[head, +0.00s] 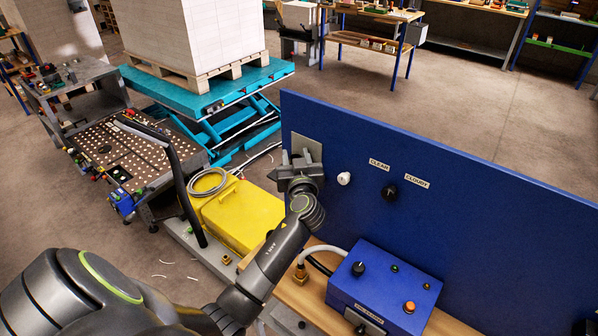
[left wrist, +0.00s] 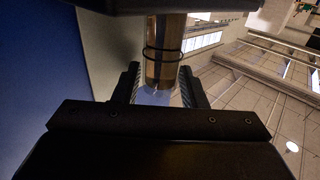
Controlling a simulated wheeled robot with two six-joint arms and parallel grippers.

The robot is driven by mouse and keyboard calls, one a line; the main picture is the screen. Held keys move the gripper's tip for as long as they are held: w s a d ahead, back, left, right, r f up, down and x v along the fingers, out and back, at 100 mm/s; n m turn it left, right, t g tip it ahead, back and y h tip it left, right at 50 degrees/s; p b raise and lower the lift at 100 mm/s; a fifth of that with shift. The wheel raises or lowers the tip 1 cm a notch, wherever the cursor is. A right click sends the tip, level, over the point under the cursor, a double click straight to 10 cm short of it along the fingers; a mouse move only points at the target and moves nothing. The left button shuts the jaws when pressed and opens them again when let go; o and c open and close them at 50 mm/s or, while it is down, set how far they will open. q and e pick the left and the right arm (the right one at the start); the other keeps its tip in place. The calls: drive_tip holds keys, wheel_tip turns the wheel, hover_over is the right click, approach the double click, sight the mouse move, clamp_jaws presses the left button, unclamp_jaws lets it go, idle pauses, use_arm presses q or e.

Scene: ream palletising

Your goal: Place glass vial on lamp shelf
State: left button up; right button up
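My left gripper (head: 298,170) is at the upper left of the blue panel, in front of a pale grey plate (head: 307,148). In the left wrist view, the left gripper's fingers (left wrist: 161,85) stand on both sides of an amber-brown cylinder with a dark ring, which looks like the glass vial (left wrist: 163,50). Its lower end is between the fingers and its upper end is hidden behind a dark shape. The vial cannot be made out in the head view. The lamp shelf is not clearly distinguishable; the gripper covers that area. My right gripper is out of view.
The blue panel (head: 430,190) carries a white knob (head: 344,178), a black knob (head: 389,192) and CLEAR and CLOUDY labels. A blue control box (head: 385,285) with a hose sits below. A yellow case (head: 240,215) and teal lift table (head: 215,95) stand left.

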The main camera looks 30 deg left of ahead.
use_arm(q)
drive_tip(key=b+v, duration=0.4)
drive_tip(key=v, duration=0.7)
drive_tip(key=shift+s+d, duration=0.3)
drive_tip(key=shift+f, duration=0.1)
